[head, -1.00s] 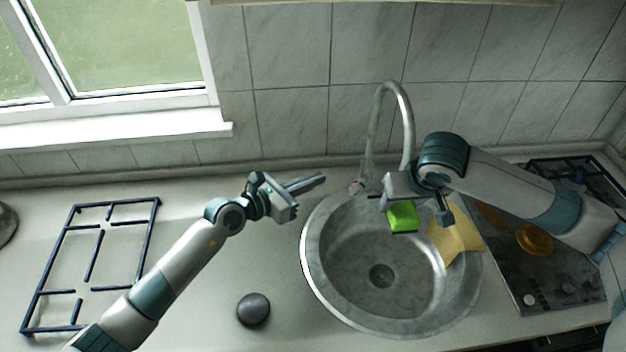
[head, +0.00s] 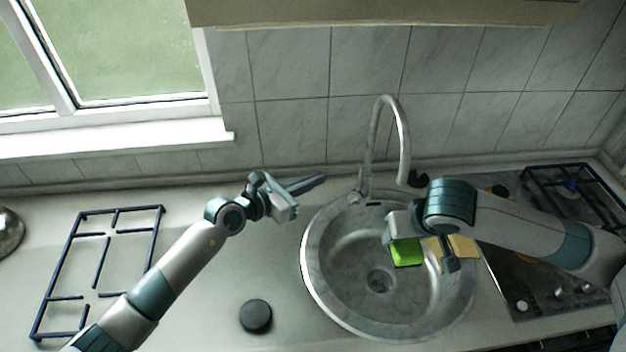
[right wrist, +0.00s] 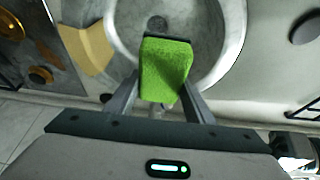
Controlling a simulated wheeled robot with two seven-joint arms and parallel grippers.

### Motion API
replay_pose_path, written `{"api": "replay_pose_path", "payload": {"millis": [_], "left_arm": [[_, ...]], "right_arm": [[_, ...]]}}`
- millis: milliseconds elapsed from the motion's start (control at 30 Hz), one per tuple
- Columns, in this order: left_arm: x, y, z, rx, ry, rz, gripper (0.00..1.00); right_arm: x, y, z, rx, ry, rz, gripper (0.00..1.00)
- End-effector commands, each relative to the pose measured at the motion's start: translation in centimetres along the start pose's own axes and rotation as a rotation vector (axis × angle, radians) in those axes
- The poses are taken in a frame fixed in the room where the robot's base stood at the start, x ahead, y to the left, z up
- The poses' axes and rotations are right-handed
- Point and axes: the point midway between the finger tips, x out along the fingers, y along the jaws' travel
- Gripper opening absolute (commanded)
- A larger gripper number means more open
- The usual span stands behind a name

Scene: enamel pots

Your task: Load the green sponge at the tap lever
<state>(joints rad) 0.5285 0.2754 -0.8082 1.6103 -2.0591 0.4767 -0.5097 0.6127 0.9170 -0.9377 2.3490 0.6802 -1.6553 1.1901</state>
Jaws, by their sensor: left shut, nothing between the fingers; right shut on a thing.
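The green sponge (head: 406,252) is held by my right gripper (head: 418,240) over the round metal sink (head: 312,262). In the right wrist view the sponge (right wrist: 165,70) sits between the two fingers of the right gripper (right wrist: 162,95), which is shut on it. A dark layer shows along the sponge's far edge. The tap (head: 373,145) rises behind the sink; a small part at its base (head: 355,197) may be the lever. My left gripper (head: 305,184) is shut and empty, left of the tap base above the counter.
A yellow cloth-like piece (head: 461,246) lies at the sink's right rim, partly hidden by my right arm; it also shows in the right wrist view (right wrist: 88,45). A dark round knob-like disc (head: 256,316) and a black pan grate (head: 98,262) lie on the left counter. A hob (head: 525,285) is at right.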

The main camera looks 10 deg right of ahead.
Motion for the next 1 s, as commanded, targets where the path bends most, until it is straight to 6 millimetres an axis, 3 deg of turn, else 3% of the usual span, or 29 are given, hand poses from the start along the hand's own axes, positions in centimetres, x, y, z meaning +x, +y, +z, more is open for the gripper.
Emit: {"api": "replay_pose_path", "payload": {"millis": [233,1000], "left_arm": [[-0.14,0.0,0.64,0.0,0.0,0.0,0.0],[-0.13,0.0,0.6,0.0,0.0,0.0,0.0]], "right_arm": [[-0.52,-0.06,1.06,0.0,0.0,0.0,0.3],[-0.49,-0.05,1.08,0.001,0.0,0.0,0.3]]}}
